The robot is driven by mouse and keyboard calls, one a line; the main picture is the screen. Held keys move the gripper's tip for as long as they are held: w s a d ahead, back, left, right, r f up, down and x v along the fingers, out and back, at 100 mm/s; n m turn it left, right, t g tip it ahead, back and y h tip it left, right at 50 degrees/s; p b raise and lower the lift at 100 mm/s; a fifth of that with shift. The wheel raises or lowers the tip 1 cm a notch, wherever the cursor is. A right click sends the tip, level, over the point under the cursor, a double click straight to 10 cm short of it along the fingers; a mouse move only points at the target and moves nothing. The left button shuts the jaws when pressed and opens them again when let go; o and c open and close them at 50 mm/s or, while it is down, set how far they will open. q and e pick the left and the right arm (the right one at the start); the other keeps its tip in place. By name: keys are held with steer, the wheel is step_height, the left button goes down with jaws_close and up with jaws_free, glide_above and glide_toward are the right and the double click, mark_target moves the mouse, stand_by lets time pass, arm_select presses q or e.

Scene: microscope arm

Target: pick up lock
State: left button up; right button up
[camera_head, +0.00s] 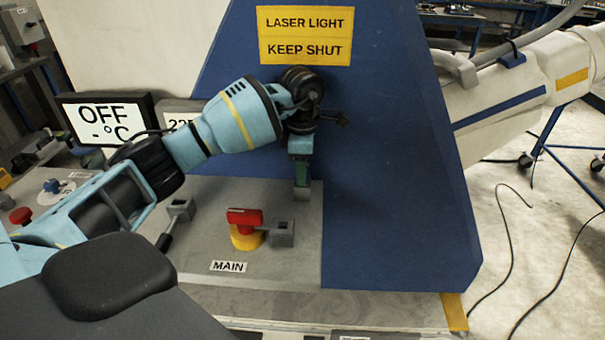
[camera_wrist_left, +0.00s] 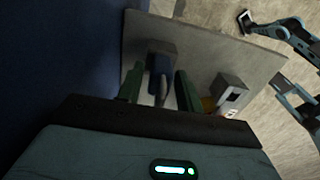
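In the left wrist view, a dark blue, lock-like item (camera_wrist_left: 158,84) with a grey loop shows between the two green fingers of my left gripper (camera_wrist_left: 158,92), beside a grey block (camera_wrist_left: 161,48). The fingers stand apart, one on each side of it, and I see no clear contact. The view is dim, so I cannot be sure it is the lock. In the head view, my left gripper (camera_head: 301,190) points down over the grey panel, close to the blue wall. There the lock cannot be made out. My right gripper cannot be identified in either view.
A red switch on a yellow base (camera_head: 244,234) and a grey bracket (camera_head: 283,232) stand on the grey panel (camera_head: 290,270). The blue wall (camera_head: 390,180) rises close behind my left gripper. A display (camera_head: 103,122) reads OFF.

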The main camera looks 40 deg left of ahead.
arm_select(q)
jaws_close()
arm_select(e)
steer(key=shift+s+f, duration=0.15)
steer(key=shift+s, duration=0.25)
arm_select(q)
steer(key=shift+r, duration=0.1)
arm_select(e)
steer(key=shift+w, duration=0.1)
arm_select(q)
steer(key=shift+s+r, duration=0.1)
steer(key=shift+r, duration=0.05)
step_height(320, 180, up, 7)
steer(key=p, duration=0.3)
steer(key=s+d+p, duration=0.1)
steer(key=s+d, duration=0.4)
steer(key=s, duration=0.3)
steer(key=s+d+p, duration=0.2)
steer(key=s+d, duration=0.3)
steer(key=s, duration=0.4)
steer(key=shift+d+f, duration=0.2)
steer(key=shift+f, duration=0.05)
arm_select(e)
steer(key=w+d+r+t, duration=0.1)
steer(key=w+r+t, duration=0.1)
steer(key=w+r, duration=0.4)
steer(key=shift+w+r, duration=0.25)
steer(key=shift+r, duration=0.95)
